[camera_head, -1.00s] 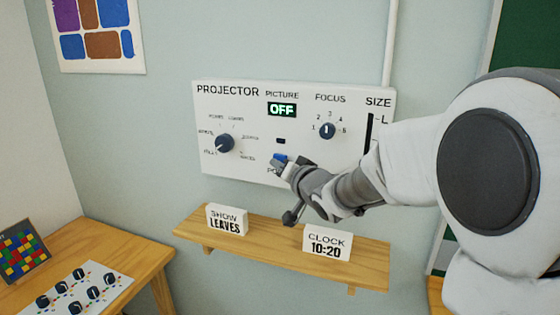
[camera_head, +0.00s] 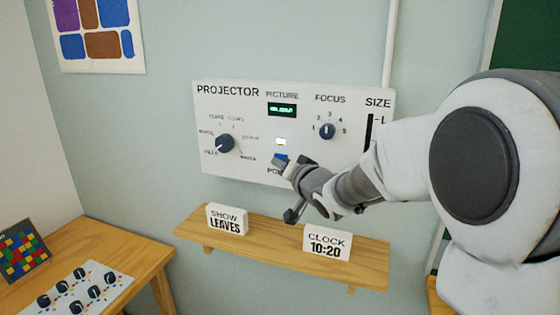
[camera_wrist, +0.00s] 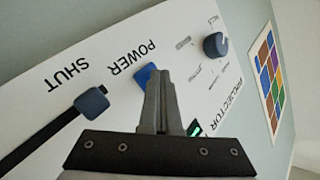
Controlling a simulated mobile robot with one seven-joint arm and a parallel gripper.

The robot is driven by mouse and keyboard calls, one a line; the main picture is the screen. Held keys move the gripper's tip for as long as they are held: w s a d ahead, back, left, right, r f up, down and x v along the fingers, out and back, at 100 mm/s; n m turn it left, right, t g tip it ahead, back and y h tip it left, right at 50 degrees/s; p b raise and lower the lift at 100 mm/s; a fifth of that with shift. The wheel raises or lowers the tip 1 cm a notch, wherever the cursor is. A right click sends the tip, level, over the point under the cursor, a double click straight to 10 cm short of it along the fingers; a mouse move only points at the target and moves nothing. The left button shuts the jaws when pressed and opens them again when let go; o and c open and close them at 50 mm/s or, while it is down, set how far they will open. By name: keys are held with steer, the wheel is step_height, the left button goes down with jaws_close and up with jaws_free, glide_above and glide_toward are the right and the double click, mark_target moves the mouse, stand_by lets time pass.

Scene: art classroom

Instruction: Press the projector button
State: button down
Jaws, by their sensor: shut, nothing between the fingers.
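The white projector panel (camera_head: 240,170) is on the wall, with a blue POWER button (camera_head: 281,157) at its lower middle. The button also shows in the wrist view (camera_wrist: 145,76), directly beside my fingertips. My gripper (camera_head: 278,166) is shut and empty, its tip at the button; I cannot tell whether it still touches it. Above the button a small lamp (camera_head: 281,141) glows warm white. The PICTURE display (camera_head: 282,109) shows green text too blurred to read. My gripper (camera_wrist: 161,75) partly hides the panel around the button.
A selector knob (camera_head: 225,143) is left of the button and a FOCUS knob (camera_head: 327,131) upper right. A slider knob (camera_wrist: 91,103) marked SHUT shows in the wrist view.

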steer(key=shift+s+a, duration=0.1)
steer(key=shift+s, duration=0.25)
steer(key=s+a+b, duration=0.2)
steer(key=s, duration=0.3)
steer(key=shift+s+b, duration=0.35)
steer(key=s+d+f+g+h, duration=0.25)
steer(key=s+d+h, duration=0.35)
steer(key=s+d, duration=0.5)
steer(key=s+d+f+n+g, duration=0.1)
steer(key=s+d+f+g, duration=0.1)
steer(key=s, duration=0.7)
steer(key=s+d+f+n+g+h, duration=0.1)
steer(key=s+d+f+g, duration=0.2)
steer(key=s, duration=0.7)
steer(key=shift+d+f+g, duration=0.3)
steer(key=shift+f+g, duration=0.25)
steer(key=shift+g, duration=0.3)
